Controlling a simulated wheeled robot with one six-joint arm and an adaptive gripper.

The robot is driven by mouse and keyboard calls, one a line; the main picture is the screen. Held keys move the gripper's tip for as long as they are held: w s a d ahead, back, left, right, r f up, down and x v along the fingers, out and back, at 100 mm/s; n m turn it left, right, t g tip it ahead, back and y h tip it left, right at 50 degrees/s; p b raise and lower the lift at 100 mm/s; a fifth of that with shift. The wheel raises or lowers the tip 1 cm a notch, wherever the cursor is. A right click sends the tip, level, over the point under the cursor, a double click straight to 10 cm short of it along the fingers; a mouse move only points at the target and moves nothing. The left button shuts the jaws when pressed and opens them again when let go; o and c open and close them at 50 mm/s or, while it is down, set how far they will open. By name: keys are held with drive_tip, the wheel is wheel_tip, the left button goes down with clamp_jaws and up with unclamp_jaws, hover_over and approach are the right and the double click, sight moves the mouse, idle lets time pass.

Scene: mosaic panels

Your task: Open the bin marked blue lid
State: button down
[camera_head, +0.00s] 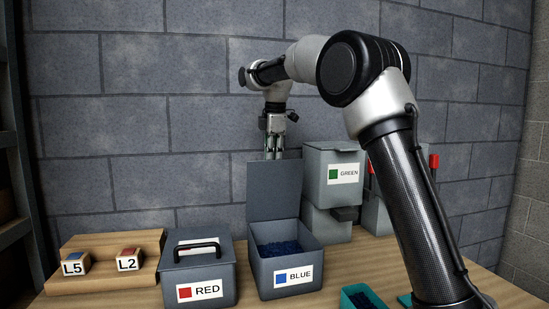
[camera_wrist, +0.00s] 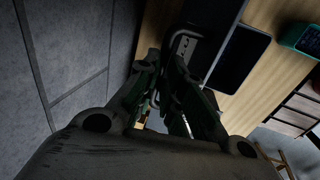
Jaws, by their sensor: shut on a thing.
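The bin marked BLUE (camera_head: 293,277) stands on the wooden table, right of the bin marked RED. Its grey lid (camera_head: 274,188) is swung up and stands upright at the back, so the bin is open and small dark blue pieces (camera_head: 282,248) show inside. My gripper (camera_head: 274,150) points down behind the raised lid, and its fingertips are hidden there in the head view. In the wrist view my gripper (camera_wrist: 168,62) has its fingers close together at a dark handle-like part, which seems to be the lid's handle. The exact contact is too dark to see.
The closed RED bin (camera_head: 200,270) with a black handle stands close on the left. A bin marked GREEN (camera_head: 333,165) stands behind right on other grey boxes. A wooden stepped rack (camera_head: 95,275) holds blocks L5 and L2. A teal tray (camera_head: 362,297) is at front right.

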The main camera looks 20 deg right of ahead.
drive_tip(key=w, duration=0.5)
drive_tip(key=shift+w+f, duration=0.35)
drive_tip(key=shift+w, duration=0.05)
drive_tip(key=c, duration=2.1)
unclamp_jaws()
drive_tip(key=shift+w, duration=0.1)
drive_tip(key=o, duration=0.6)
drive_tip(key=shift+r, duration=0.1)
